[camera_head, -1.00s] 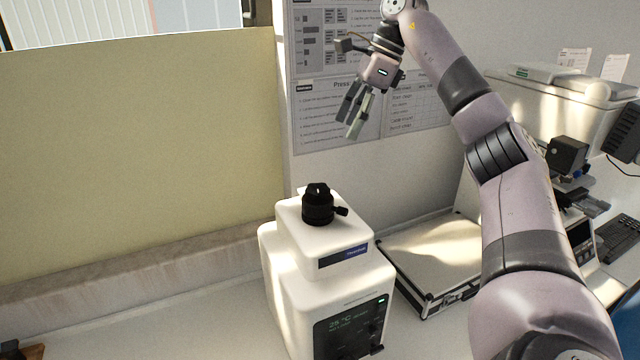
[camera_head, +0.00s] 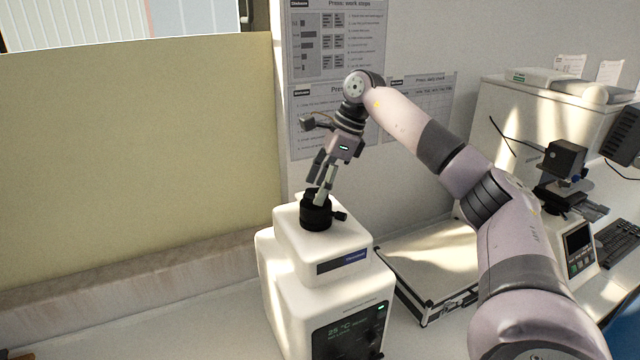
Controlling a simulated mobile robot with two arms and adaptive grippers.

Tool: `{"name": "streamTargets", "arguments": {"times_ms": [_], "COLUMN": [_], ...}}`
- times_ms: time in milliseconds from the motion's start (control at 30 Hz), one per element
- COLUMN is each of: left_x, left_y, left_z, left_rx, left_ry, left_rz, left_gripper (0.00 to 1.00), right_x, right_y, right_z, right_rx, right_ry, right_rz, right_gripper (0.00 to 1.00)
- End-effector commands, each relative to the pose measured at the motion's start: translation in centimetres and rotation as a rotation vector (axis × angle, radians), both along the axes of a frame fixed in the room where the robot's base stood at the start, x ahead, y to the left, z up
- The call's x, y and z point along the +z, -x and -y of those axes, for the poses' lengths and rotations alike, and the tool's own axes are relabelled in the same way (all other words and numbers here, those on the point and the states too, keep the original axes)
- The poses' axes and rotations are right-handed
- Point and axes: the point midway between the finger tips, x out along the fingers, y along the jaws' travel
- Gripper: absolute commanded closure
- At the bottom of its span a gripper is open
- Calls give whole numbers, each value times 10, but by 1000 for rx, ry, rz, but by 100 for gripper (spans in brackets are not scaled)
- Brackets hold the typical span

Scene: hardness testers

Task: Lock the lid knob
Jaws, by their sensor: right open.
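The black lid knob (camera_head: 316,218) sits on top of the white machine (camera_head: 283,268), with a small side lever pointing right. My right gripper (camera_head: 320,193) is directly above the knob, pointing down and tilted slightly left. Its fingers are open, and their tips are at the knob's upper part, partly hiding it. I cannot tell whether they touch it. My left gripper is not in view.
A tester with a keypad (camera_head: 579,248) and a keyboard (camera_head: 618,238) stand farther right. A yellow panel (camera_head: 135,150) and a wall with posters (camera_head: 338,45) are behind. Bare counter lies left of the machine.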

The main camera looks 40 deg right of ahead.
Motion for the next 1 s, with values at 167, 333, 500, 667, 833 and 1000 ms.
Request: {"name": "streamTargets", "arguments": {"times_ms": [167,333,500,667,833,1000], "left_x": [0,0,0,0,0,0], "left_y": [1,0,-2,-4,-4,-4], "left_z": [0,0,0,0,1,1], "left_rx": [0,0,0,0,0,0], "left_ry": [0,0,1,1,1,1], "left_rz": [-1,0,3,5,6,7], "left_gripper": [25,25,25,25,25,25], "right_x": [0,0,0,0,0,0], "right_y": [0,0,0,0,0,0], "right_z": [0,0,0,0,0,0], "right_rx": [0,0,0,0,0,-7], "right_ry": [0,1,1,1,1,0], "right_rz": [0,-1,-1,-1,1,0], "right_gripper": [40,51,62,73,84,85]}}
